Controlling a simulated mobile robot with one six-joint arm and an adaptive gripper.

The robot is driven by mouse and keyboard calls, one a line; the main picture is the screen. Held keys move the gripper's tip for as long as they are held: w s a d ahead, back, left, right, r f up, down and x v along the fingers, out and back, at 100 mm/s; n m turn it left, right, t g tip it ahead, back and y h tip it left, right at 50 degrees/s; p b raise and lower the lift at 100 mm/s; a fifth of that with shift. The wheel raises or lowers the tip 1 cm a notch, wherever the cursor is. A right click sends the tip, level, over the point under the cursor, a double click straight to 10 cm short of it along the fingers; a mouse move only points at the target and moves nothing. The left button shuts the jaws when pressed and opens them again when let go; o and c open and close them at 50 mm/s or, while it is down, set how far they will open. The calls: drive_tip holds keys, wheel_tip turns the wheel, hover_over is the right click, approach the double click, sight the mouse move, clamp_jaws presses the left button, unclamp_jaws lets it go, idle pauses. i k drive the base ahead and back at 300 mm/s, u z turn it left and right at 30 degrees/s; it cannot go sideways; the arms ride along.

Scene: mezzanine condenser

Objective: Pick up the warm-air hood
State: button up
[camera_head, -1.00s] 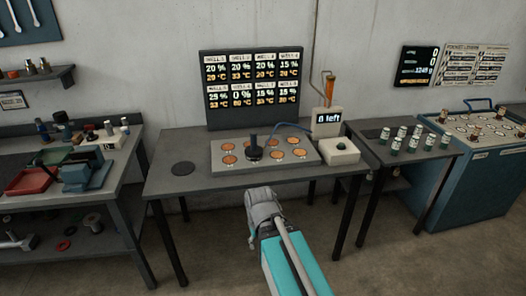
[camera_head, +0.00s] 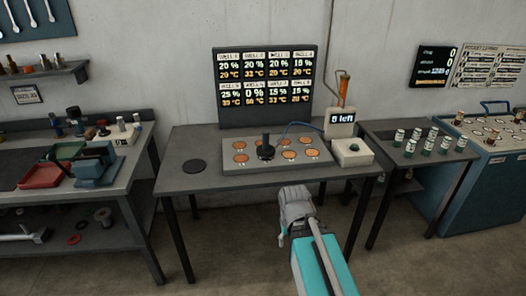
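What looks like the warm-air hood, a small black piece with an upright handle (camera_head: 266,148), stands on the grey plate of round copper-coloured wells (camera_head: 229,165) on the middle table. A blue hose runs behind it toward the box marked "0 left" (camera_head: 342,124). My gripper (camera_head: 294,195) is low in front of the table's front edge, seen from behind, and apart from the hood. Its fingertips are hidden, so I cannot see whether it is open.
A dark display board (camera_head: 264,88) stands behind the plate. A white box with a green button (camera_head: 352,152) is to its right, and a flat dark disc (camera_head: 194,167) to its left. Several small bottles (camera_head: 428,142) stand on the right table. The left bench (camera_head: 130,160) is cluttered.

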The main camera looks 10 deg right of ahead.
sight(265, 152)
drive_tip(key=z, duration=0.1)
drive_tip(key=i, duration=1)
drive_tip(key=u, duration=0.05)
